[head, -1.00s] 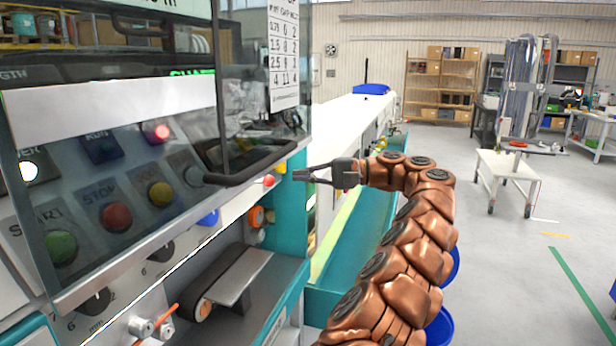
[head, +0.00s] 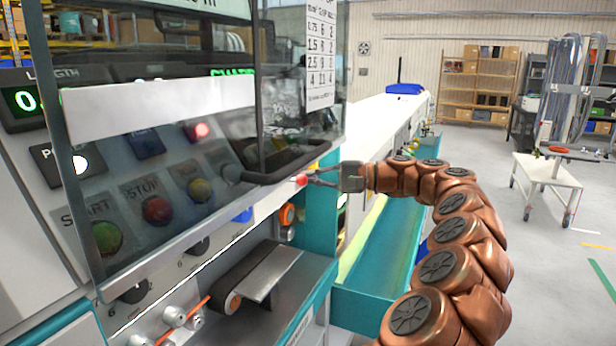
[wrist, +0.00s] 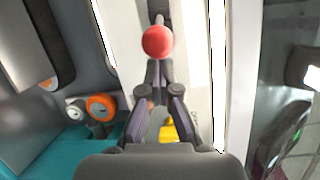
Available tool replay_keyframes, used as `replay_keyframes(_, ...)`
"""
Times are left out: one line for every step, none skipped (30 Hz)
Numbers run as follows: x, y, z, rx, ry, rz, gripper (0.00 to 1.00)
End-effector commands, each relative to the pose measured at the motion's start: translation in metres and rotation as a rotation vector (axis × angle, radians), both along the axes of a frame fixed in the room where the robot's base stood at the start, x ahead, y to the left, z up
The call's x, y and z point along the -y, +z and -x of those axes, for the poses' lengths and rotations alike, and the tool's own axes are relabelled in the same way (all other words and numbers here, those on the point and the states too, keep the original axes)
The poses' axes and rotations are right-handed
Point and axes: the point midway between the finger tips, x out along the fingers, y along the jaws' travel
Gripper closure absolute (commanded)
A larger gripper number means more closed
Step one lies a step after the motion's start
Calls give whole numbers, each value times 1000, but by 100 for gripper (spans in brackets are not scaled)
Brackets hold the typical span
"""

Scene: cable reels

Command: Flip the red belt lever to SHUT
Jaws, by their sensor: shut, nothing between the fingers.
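The red ball knob (head: 301,180) of the lever sits on the machine's pale front strip, below the right end of the dark guard handle. In the wrist view the red knob (wrist: 158,42) is on a dark stem, just ahead of my fingertips. My gripper (head: 312,178) is shut and empty, with its tips right beside the knob from the right. In the wrist view my gripper (wrist: 160,68) points at the knob; I cannot tell whether it touches. No lever label is readable.
A clear guard with a dark handle (head: 285,170) hangs close above the knob. An orange-ringed knob (wrist: 101,107) and a yellow part (wrist: 169,132) are nearby. A belt roller (head: 240,285) sits below. A teal trough (head: 385,265) runs to the right, with open floor beyond.

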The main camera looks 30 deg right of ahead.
Motion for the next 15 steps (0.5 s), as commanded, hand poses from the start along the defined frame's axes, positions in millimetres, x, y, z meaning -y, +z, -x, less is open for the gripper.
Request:
replay_keyframes(-1,1,2,-1,0,-1,100)
replay_keyframes(-2,0,3,-1,1,-2,100)
replay_keyframes(-2,0,4,-2,1,-1,100)
replay_keyframes(-3,0,5,-3,1,0,100)
replay_keyframes(-3,0,5,-3,1,0,100)
replay_keyframes(-3,0,6,-3,2,0,100)
replay_keyframes(-4,0,6,-3,2,0,100)
replay_keyframes(-4,0,6,-3,2,0,100)
replay_keyframes(-4,0,6,-3,2,0,100)
replay_keyframes(-4,0,6,-3,2,0,100)
replay_keyframes(-4,0,6,-3,2,0,100)
replay_keyframes(-4,0,6,-3,1,0,100)
replay_keyframes(-4,0,6,-3,2,0,100)
replay_keyframes(-4,0,6,-3,2,0,100)
replay_keyframes(-4,0,6,-2,2,0,100)
